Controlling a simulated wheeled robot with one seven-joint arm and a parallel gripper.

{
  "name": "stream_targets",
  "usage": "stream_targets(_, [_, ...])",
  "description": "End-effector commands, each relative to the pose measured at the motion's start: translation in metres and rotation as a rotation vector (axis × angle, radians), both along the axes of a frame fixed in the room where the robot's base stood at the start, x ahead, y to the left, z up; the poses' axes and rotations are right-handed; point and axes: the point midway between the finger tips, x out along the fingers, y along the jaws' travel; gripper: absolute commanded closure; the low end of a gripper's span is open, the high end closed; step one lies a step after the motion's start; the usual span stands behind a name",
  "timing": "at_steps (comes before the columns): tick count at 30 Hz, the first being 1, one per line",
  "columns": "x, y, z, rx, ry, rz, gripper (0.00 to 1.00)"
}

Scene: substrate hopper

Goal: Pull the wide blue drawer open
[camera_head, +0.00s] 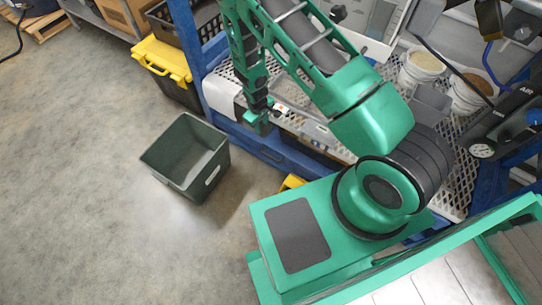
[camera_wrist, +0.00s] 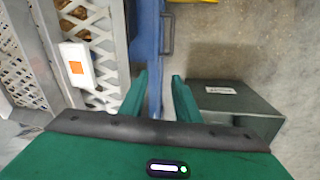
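The wide blue drawer (camera_head: 284,156) lies under the perforated worktop, and its front appears flush with the blue frame. In the wrist view a blue strip (camera_wrist: 147,45) runs up the middle, with a dark bar handle (camera_wrist: 168,34) standing out on its right side. I cannot tell the drawer front from the frame there. My gripper (camera_wrist: 159,82) is open and empty, its two fingers apart on either side of the strip's near end. The handle is beyond the fingertips, not between them. In the head view my gripper (camera_head: 262,120) hangs by the worktop's front edge, above the drawer.
A dark green bin (camera_head: 166,153) stands on the floor left of the bench; it also shows right of my fingers (camera_wrist: 238,105). A yellow-lidded black crate (camera_head: 163,60) stands behind. Floor at left is clear.

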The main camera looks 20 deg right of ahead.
Motion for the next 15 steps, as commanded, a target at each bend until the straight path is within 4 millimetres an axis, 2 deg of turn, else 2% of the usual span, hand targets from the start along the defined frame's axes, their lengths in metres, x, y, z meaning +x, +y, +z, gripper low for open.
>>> stream_targets(1, [-0.009, -0.001, -0.024, -0.014, 0.014, 0.021, 0.71])
stream_targets(6, [-0.031, -0.006, -0.082, -0.043, 0.032, 0.083, 0.71])
stream_targets(10, [-0.042, -0.01, -0.108, -0.056, 0.039, 0.113, 0.71])
stream_targets(15, [-0.047, -0.012, -0.123, -0.062, 0.041, 0.128, 0.71])
